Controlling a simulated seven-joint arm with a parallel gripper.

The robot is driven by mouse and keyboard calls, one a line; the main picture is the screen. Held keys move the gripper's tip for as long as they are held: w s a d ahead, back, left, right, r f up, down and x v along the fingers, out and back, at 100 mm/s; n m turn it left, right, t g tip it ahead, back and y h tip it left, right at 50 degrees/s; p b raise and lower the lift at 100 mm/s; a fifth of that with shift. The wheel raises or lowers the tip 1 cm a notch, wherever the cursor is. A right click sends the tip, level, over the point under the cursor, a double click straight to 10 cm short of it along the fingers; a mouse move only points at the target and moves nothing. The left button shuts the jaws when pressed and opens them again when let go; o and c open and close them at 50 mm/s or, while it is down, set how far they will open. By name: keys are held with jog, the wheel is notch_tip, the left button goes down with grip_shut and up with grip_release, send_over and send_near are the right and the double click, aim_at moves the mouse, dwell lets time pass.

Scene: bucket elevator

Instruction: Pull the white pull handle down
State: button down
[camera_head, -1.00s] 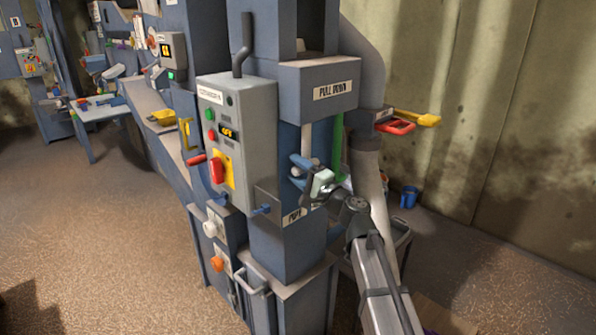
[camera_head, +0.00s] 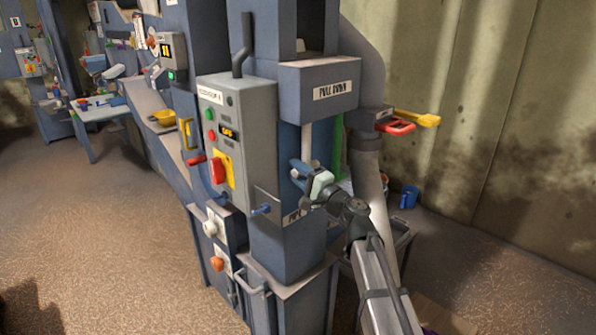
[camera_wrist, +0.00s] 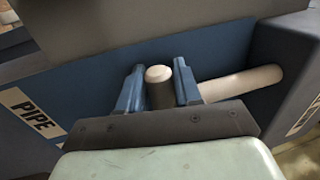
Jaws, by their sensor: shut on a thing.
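The white pull handle hangs below the "PULL DOWN" box (camera_head: 333,90) on the blue machine. Its pale upright rod (camera_head: 307,145) shows above my gripper in the head view. My gripper (camera_head: 298,172) is at the lower end of that rod, reaching in from the right. In the wrist view, my gripper's two blue fingers (camera_wrist: 158,90) stand on either side of the handle's grip (camera_wrist: 158,75), shut on it. The pale rod (camera_wrist: 240,84) runs off to the right there. Most of the grip is hidden by my gripper in the head view.
A "PIPE" label (camera_head: 294,216) is on the panel just below. A grey control box (camera_head: 222,120) with a red switch stands to the left. A red handle (camera_head: 398,128) and a yellow one (camera_head: 424,118) stick out to the right.

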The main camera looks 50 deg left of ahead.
notch_tip(320, 180, down, 10)
jog(key=shift+r, duration=0.1)
dwell(0.4)
jog(key=c, duration=0.9)
grip_release()
jog(key=shift+d, duration=0.1)
jog(key=shift+d+f, duration=0.45)
jog(key=shift+d, duration=1.8)
jog(key=shift+d+f, duration=0.5)
jog(key=shift+d, duration=1.7)
jog(key=shift+d+f, duration=0.45)
jog(key=shift+d, duration=1.8)
